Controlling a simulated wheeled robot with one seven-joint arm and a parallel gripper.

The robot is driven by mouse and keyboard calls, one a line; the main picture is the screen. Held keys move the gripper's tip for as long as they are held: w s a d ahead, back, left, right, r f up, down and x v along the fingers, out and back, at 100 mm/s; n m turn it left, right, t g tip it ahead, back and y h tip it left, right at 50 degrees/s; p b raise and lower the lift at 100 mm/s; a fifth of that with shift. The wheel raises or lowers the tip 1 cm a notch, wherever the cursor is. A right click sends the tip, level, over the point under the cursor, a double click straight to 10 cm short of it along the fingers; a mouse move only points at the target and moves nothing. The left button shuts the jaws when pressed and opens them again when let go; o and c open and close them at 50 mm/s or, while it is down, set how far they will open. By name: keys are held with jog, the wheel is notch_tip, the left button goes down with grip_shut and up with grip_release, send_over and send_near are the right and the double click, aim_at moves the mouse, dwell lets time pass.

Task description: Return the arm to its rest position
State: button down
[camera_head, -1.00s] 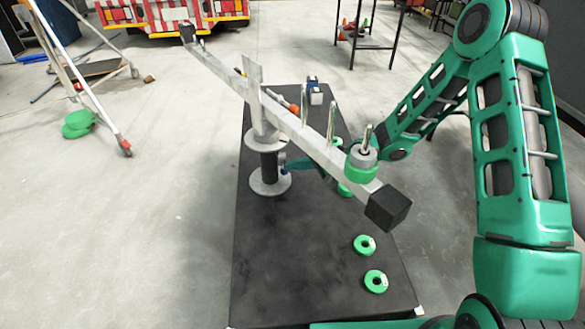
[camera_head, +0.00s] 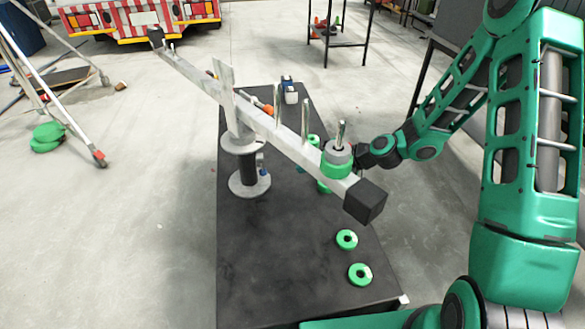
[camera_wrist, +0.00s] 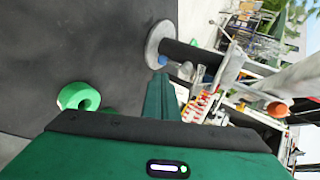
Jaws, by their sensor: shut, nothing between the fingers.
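My arm reaches in from the right in the head view, with its wrist beside the right end of the balance beam (camera_head: 278,137). My gripper is hidden there behind the beam and its weights. In the wrist view my gripper (camera_wrist: 160,98) is shut and empty, its green fingers together. A grey weight and a green ring (camera_head: 336,168) sit on the peg near the beam's black end block (camera_head: 365,201). The beam tilts down toward that end on its dark post (camera_head: 248,170).
Two green rings, one nearer the post (camera_head: 347,239) and one nearer me (camera_head: 360,274), lie on the black table (camera_head: 270,250). More green rings are partly hidden under the beam. A ladder (camera_head: 60,110) stands left. The table's front left is clear.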

jog(key=s+d+r+n+g+h, duration=0.15)
jog(key=s+d+r+h, duration=0.3)
jog(key=s+d, duration=0.55)
jog(key=s+d+r+n+g+h, duration=0.15)
jog(key=s+d+r+h, duration=0.35)
jog(key=d, duration=0.8)
jog(key=s+d+r+m+g, duration=0.1)
jog(key=s+d+r, duration=0.1)
jog(key=s, duration=0.5)
jog(key=s+d+r+m+g, duration=0.1)
jog(key=s+d+r+m, duration=0.1)
jog(key=s, duration=0.5)
jog(key=s+d+r+m, duration=0.1)
jog(key=s+d+r, duration=0.2)
jog(key=s, duration=0.4)
jog(key=shift+d+r+g, duration=0.35)
jog(key=shift+r+g, duration=0.05)
jog(key=shift+r, duration=0.15)
jog(key=shift+w+f, duration=0.25)
jog(key=shift+w, duration=0.45)
